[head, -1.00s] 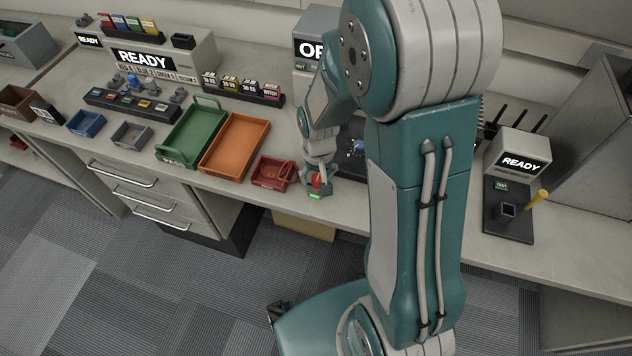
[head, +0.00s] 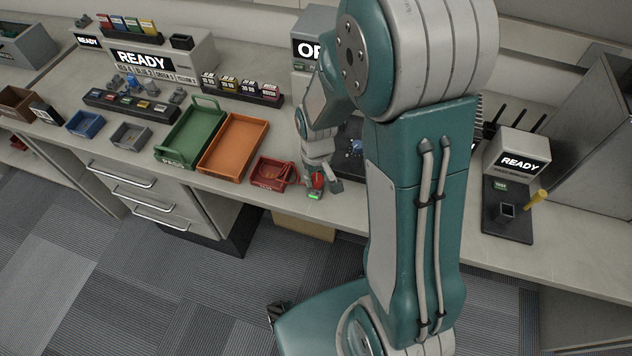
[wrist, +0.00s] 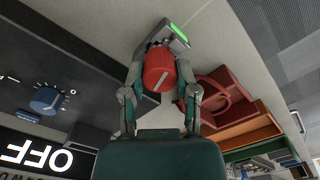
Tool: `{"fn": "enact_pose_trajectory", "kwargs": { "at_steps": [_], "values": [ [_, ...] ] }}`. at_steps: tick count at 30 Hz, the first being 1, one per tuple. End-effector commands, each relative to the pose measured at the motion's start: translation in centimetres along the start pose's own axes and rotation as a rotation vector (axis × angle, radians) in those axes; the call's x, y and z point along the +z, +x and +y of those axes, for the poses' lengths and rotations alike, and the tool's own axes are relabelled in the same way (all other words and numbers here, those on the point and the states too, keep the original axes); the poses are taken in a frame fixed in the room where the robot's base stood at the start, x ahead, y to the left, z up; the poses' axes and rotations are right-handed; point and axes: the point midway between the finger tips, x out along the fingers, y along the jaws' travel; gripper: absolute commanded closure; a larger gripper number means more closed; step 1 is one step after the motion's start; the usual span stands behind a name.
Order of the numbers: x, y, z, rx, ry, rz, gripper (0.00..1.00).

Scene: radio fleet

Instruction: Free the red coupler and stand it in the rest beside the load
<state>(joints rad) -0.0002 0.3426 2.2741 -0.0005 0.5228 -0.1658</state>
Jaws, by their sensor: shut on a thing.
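The red coupler (wrist: 159,70), a round red cap with a white line, sits between the fingers of my gripper (wrist: 160,82) in the wrist view. My gripper is shut on it. Directly beyond it is a small grey block with a lit green strip (wrist: 178,33), which I take to be the rest; whether the coupler is seated in it is hidden. In the head view the coupler (head: 318,181) is small, at the bench's front edge, with my gripper (head: 322,178) around it and the green strip just below. The load's sign reads OFF (wrist: 35,152), beside a blue knob (wrist: 46,100).
A red tray (head: 270,172) with a handle stands close to the left of my gripper. Beyond it are an orange tray (head: 232,145) and a green tray (head: 190,135). A READY station (head: 510,190) with a yellow handle stands at right. My arm hides part of the bench.

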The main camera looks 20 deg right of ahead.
Motion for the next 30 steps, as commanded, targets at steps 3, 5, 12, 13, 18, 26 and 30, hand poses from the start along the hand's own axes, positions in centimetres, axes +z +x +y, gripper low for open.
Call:
{"fn": "enact_pose_trajectory", "kwargs": {
  "at_steps": [3,5,12,13,18,26,30],
  "values": [
    [0.19,0.15,-0.05,-0.001,-0.101,-0.005,0.95],
    [0.21,0.16,-0.06,-0.002,-0.126,-0.005,0.95],
    [0.27,0.20,-0.08,-0.002,-0.133,-0.007,0.95],
    [0.27,0.20,-0.08,-0.002,-0.139,-0.007,0.95],
    [0.30,0.26,-0.09,-0.003,-0.294,-0.008,0.95],
    [0.31,0.33,-0.11,-0.004,-0.523,-0.008,0.95],
    [0.31,0.33,-0.10,-0.004,-0.533,-0.008,0.95]
  ]
}}
